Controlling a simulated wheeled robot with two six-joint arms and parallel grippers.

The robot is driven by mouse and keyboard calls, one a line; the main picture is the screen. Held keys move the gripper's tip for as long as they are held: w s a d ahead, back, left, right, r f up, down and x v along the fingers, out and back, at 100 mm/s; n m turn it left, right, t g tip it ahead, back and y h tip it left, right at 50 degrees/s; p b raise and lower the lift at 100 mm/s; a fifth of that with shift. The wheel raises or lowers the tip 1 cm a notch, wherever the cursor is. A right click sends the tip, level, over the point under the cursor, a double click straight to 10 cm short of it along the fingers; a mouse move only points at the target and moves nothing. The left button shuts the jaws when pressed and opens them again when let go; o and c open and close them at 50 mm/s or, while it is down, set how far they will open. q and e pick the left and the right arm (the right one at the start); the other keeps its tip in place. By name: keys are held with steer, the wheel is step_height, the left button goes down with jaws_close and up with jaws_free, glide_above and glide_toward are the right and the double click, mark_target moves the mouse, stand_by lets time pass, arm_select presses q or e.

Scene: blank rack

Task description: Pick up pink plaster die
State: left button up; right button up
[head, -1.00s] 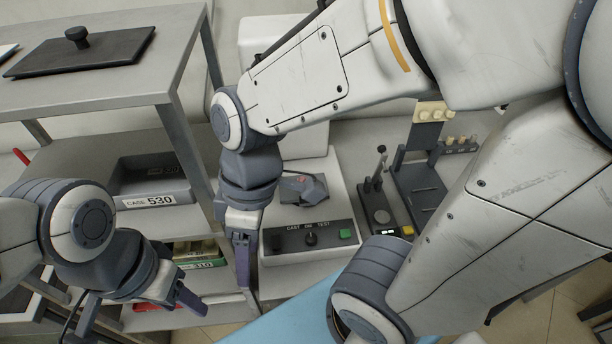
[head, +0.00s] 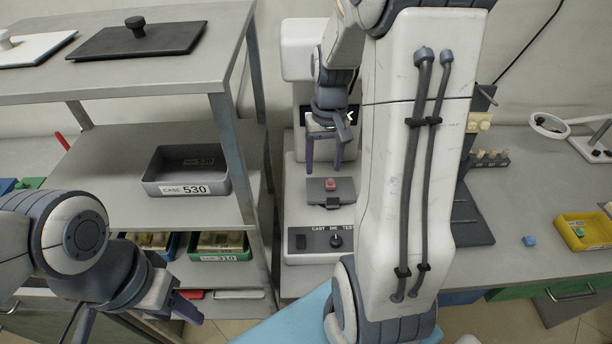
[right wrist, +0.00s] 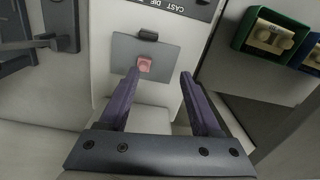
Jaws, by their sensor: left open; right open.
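The pink plaster die (head: 331,184) is a small pink block on a grey plate (head: 318,197) of the white casting machine. It also shows in the right wrist view (right wrist: 144,65), on the plate between and ahead of my fingers. My right gripper (head: 325,168) is open and empty, close above and behind the die in the head view. In the right wrist view the right gripper (right wrist: 160,76) has its purple fingers apart, with the left finger nearer the die. My left gripper (head: 140,322) is open and empty at the lower left, far from the die.
The machine's front panel (head: 322,241) has a knob and buttons. A metal rack (head: 236,150) stands close on the left, with the grey case 530 bin (head: 190,189) on its shelf. A blue block (head: 529,241) and yellow tray (head: 583,232) are on the right bench.

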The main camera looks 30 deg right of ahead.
mark_target(331, 180)
steer(key=shift+w+d+f+m, duration=0.1)
steer(key=shift+d+f+m, duration=0.1)
steer(key=shift+d+m, duration=0.35)
steer(key=shift+w+d+f+m, duration=0.1)
steer(key=shift+d+f+m, duration=0.15)
steer(key=shift+d, duration=0.45)
steer(key=f, duration=0.7)
steer(key=shift+d+f, duration=0.1)
steer(key=shift+d, duration=0.15)
steer(key=shift+w, duration=0.1)
jaws_close()
